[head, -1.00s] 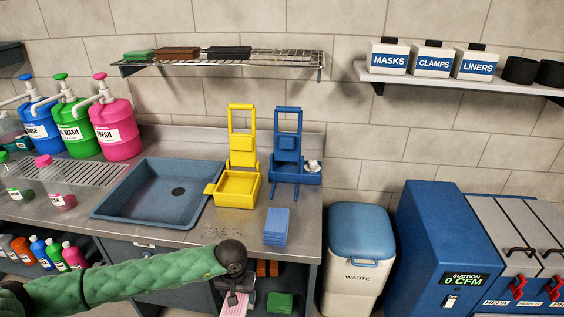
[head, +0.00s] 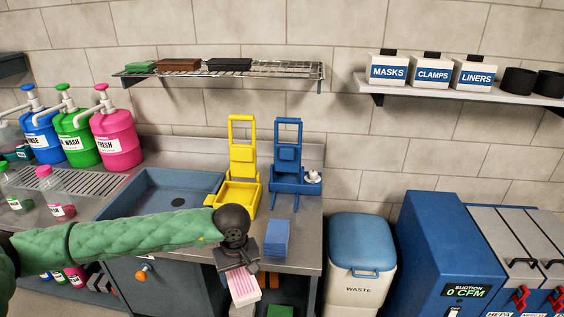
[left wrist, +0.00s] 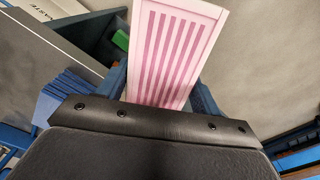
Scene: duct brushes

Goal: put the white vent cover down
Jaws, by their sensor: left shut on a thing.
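The vent cover (head: 244,284) looks pale pink-white with darker pink slots, and it hangs tilted below my left gripper (head: 238,266) in front of the counter edge. In the left wrist view the cover (left wrist: 176,50) stands out between the fingers of the left gripper (left wrist: 165,98), which is shut on its near end. The cover is in the air, apart from the counter (head: 298,255). My right gripper is out of view.
A blue stack of pads (head: 276,238) lies just right of the gripper. The blue sink (head: 160,195) is behind my arm. Yellow (head: 240,190) and blue (head: 290,180) wringer stands are at the back. A waste bin (head: 361,258) stands right of the counter.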

